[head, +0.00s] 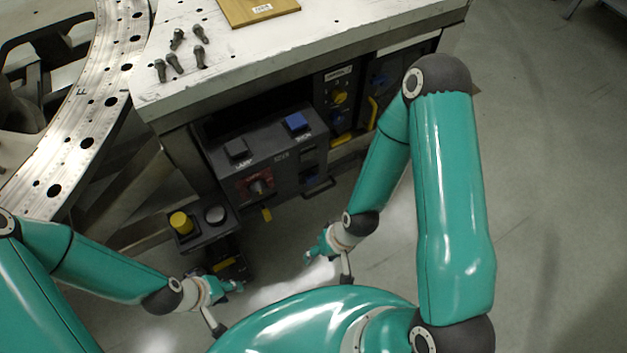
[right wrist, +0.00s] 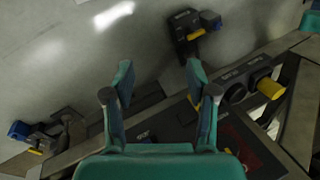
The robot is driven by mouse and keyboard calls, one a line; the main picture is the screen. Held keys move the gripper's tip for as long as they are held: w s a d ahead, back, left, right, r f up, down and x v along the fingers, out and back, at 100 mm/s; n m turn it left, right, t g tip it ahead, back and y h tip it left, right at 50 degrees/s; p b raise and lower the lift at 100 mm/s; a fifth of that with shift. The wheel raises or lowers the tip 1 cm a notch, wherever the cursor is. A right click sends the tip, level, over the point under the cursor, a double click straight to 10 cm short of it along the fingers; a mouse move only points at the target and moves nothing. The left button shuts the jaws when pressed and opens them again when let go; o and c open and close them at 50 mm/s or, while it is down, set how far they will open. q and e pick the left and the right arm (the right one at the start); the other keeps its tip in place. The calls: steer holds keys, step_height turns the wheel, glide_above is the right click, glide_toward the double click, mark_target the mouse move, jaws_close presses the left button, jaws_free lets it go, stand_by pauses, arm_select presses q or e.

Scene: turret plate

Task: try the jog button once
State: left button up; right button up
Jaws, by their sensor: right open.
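No label that reads jog is legible to me, so I cannot tell which button it is. A dark control box (head: 262,160) under the table carries a blue button (head: 297,122) and a black button labelled LAMP (head: 237,149). A small box at its lower left has a yellow button (head: 181,223) and a grey button (head: 215,214); they also show in the right wrist view, yellow (right wrist: 270,88) and grey (right wrist: 236,93). My right gripper (right wrist: 158,76) is open and empty, apart from the buttons. My left gripper (head: 236,287) is low, below the small box; its jaws are unclear.
The white table (head: 300,50) overhangs the boxes and holds several bolts (head: 180,52) and a wooden board (head: 255,10). A curved metal ring (head: 100,100) stands at left. More panels with yellow handles (head: 372,113) are right of the box. Floor (head: 560,200) is clear at right.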

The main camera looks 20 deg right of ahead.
jaws_close()
stand_by(1.3)
